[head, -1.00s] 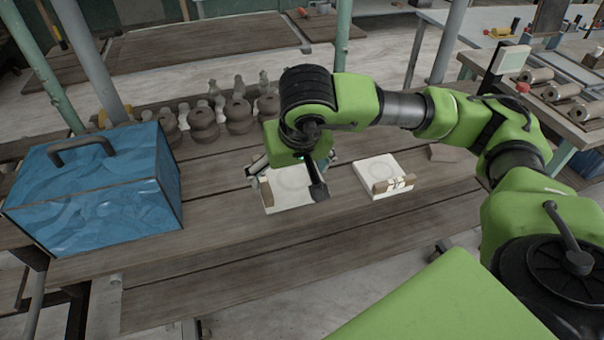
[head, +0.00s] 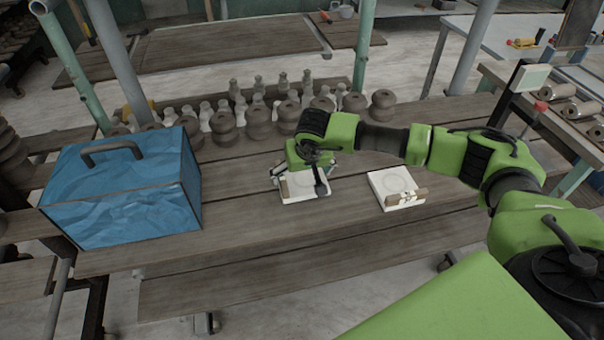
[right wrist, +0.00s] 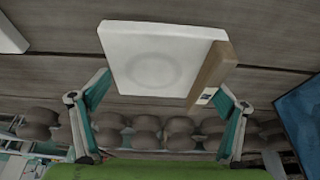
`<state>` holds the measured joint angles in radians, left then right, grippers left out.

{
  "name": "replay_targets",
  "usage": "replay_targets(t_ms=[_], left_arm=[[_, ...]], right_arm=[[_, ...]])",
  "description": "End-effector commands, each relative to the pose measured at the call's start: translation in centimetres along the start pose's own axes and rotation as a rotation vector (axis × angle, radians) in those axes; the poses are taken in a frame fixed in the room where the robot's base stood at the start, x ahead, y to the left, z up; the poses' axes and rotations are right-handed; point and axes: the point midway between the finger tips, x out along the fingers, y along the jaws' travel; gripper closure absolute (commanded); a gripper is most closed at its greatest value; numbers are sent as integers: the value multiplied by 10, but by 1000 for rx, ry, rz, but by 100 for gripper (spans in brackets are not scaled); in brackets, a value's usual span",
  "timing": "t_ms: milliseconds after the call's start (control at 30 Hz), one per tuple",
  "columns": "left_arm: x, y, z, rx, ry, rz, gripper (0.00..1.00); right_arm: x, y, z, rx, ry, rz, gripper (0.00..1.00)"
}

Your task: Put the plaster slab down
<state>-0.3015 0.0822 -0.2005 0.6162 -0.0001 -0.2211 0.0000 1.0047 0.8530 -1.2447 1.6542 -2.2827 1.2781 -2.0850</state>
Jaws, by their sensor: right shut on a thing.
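A white plaster slab (head: 306,192) with a faint round mark and a brown strip along one edge is under my right gripper (head: 308,180) in the head view. In the right wrist view the slab (right wrist: 150,65) fills the space ahead of the right gripper (right wrist: 162,100), which is shut on it. The strip (right wrist: 210,75) runs along its right side. The slab looks level and close to the bench; whether it touches cannot be told. My left gripper is not in view.
A second white slab (head: 382,180) with a brown strip lies to the right on the wooden bench (head: 250,235). A blue box (head: 120,195) with a handle stands left. Rows of brown and grey insulator-like pieces (head: 258,122) line the back. The bench front is clear.

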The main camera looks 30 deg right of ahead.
Motion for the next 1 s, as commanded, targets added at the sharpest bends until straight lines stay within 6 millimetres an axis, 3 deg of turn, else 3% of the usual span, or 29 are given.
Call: replay_targets(t_ms=[100, 500, 533, 833, 1000], left_arm=[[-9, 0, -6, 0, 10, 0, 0], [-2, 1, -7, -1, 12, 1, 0], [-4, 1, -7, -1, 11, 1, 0], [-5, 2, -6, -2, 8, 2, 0], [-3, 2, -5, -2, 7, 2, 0]], right_arm=[[8, 0, 2, 2, 3, -1, 42], [15, 0, 5, 2, 5, -1, 42], [14, 0, 5, 2, 3, 0, 2], [13, 0, 5, 2, 2, 0, 0], [2, 0, 3, 3, 5, -2, 0]])
